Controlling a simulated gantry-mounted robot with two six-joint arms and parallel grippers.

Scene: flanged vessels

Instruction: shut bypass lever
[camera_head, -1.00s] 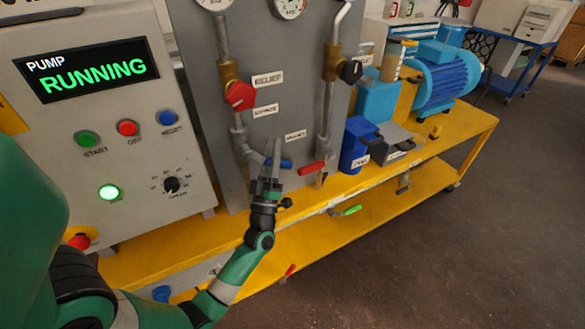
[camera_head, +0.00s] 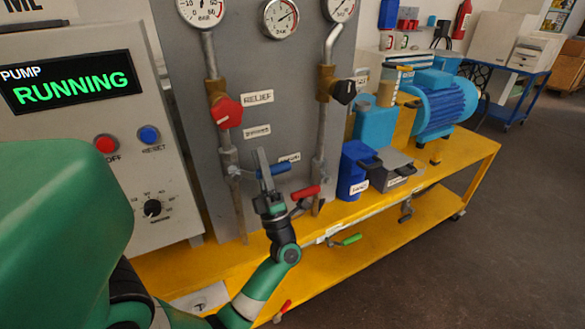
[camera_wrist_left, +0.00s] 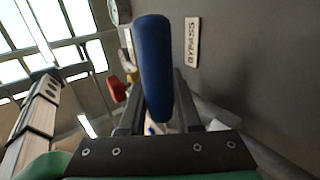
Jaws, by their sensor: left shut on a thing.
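The bypass lever has a blue handle (camera_head: 276,169) and sits low on the left pipe of the grey panel. The handle points right and tilts slightly up. In the left wrist view the blue handle (camera_wrist_left: 155,65) stands between the fingers, beside a BYPASS label (camera_wrist_left: 192,42). My left gripper (camera_head: 264,170) is shut on this handle, its fingers pointing up. The fingers hide part of the lever in the head view. My right gripper is not in view.
A red-handled lever (camera_head: 305,192) is close to the right of my gripper. A red valve knob (camera_head: 226,111) and a black knob (camera_head: 344,91) sit higher on the pipes. The control box (camera_head: 162,175), reading PUMP RUNNING, stands left. A blue container (camera_head: 355,172) stands right.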

